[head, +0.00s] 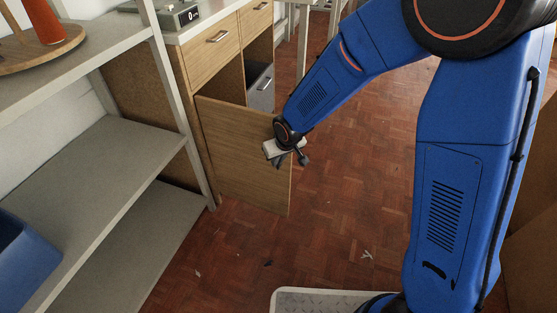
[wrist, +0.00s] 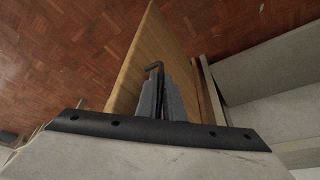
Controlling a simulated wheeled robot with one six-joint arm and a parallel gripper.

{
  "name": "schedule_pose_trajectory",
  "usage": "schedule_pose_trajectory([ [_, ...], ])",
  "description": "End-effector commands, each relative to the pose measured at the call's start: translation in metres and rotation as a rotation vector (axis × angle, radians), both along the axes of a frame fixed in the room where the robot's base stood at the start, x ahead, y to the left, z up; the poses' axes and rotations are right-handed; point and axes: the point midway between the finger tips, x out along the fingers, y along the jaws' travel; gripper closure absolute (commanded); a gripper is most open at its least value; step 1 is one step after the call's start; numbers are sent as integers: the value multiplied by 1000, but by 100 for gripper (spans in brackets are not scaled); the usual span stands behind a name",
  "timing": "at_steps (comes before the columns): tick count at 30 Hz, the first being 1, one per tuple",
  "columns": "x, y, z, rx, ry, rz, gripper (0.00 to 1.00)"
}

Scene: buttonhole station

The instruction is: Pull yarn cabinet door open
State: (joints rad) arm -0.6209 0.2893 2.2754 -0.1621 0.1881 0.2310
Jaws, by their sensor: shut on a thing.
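The wooden cabinet door (head: 240,150) stands swung out from the cabinet (head: 211,65), with its hinge side towards the left. My gripper (head: 288,158) is at the door's free right edge. In the wrist view, my gripper's grey fingers (wrist: 162,103) are shut on a dark bar handle (wrist: 154,67) on the door (wrist: 150,45). The handle's bent end shows beyond the fingers; the rest is hidden between them. Part of the cabinet's inside shows behind the door, with a grey container (head: 262,90) in it.
A grey shelf rack (head: 110,150) stands close to the left of the door, with a blue bin (head: 25,255) on it. A scale (head: 165,14) sits on the cabinet top. The parquet floor (head: 335,205) right of the door is mostly clear, with small scraps.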

Motion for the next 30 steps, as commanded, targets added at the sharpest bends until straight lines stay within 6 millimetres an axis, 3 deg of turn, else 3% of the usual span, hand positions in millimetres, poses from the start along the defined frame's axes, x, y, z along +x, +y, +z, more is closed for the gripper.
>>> schedule_pose_trajectory([
  [5, 1, 1, 1, 2, -2, 1, 100],
  [8, 1, 1, 1, 2, -2, 1, 76],
  [9, 1, 1, 1, 2, -2, 1, 74],
  [20, -1, 0, 4, 1, -2, 0, 74],
  [30, -15, -9, 45, 3, -4, 0, 74],
])
